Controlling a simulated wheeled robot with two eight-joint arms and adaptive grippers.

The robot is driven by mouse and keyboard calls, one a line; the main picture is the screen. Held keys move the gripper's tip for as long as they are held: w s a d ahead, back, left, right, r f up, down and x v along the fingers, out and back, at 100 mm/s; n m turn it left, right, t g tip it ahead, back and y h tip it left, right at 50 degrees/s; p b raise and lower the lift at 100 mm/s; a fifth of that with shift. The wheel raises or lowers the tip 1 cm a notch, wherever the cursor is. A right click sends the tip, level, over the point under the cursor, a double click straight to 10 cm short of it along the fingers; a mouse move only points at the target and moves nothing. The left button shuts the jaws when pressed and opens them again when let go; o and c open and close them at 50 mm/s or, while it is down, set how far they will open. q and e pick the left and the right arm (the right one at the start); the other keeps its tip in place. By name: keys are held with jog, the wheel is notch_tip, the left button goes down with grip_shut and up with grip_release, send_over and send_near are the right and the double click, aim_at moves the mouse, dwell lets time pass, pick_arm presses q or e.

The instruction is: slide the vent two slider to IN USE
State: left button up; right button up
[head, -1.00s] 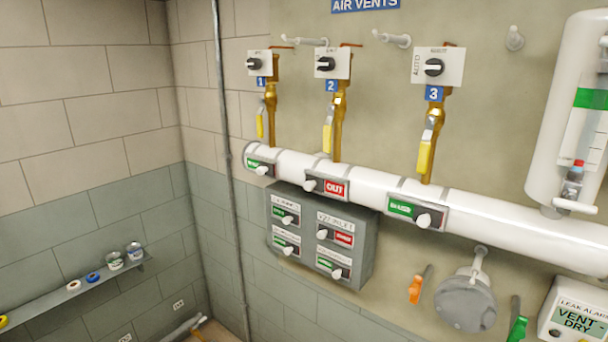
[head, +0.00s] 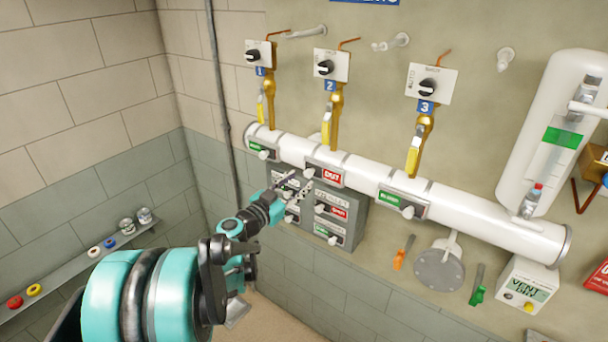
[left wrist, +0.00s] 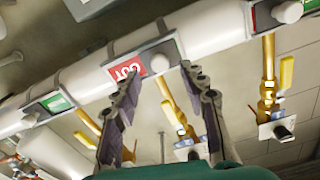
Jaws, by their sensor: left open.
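The vent two slider is on the white pipe below the blue 2 label (head: 330,85). Its plate (head: 331,175) shows red OUT, with the pale knob (head: 309,172) at the plate's left end. In the left wrist view the red OUT plate (left wrist: 127,69) appears upside down, with the knob (left wrist: 160,64) beside it. My left gripper (head: 299,181) is open, just below and in front of the knob. In the left wrist view its fingers (left wrist: 160,76) are spread to either side of the knob. I cannot tell whether they touch it. My right gripper is not in view.
A grey panel (head: 355,215) with several sliders hangs right below the pipe, partly behind my gripper. Neighbouring pipe sliders show green at left (head: 262,149) and right (head: 402,203). Yellow-handled valves (head: 326,133) rise above the pipe. A shelf (head: 70,268) runs along the left wall.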

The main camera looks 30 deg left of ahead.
aim_at(307, 175)
pick_arm(q)
jog(key=w, duration=0.2)
jog(key=shift+w, duration=0.35)
jog(key=shift+w+d, duration=0.1)
jog(key=shift+w, duration=0.4)
jog(key=shift+c, duration=0.4)
grip_shut()
jog(key=d, duration=0.6)
jog(key=shift+s+d+b, duration=0.25)
jog(key=shift+b, duration=0.1)
jog(key=shift+a, duration=0.15)
jog(key=shift+o, duration=0.4)
grip_release()
jog(key=shift+d, duration=0.2)
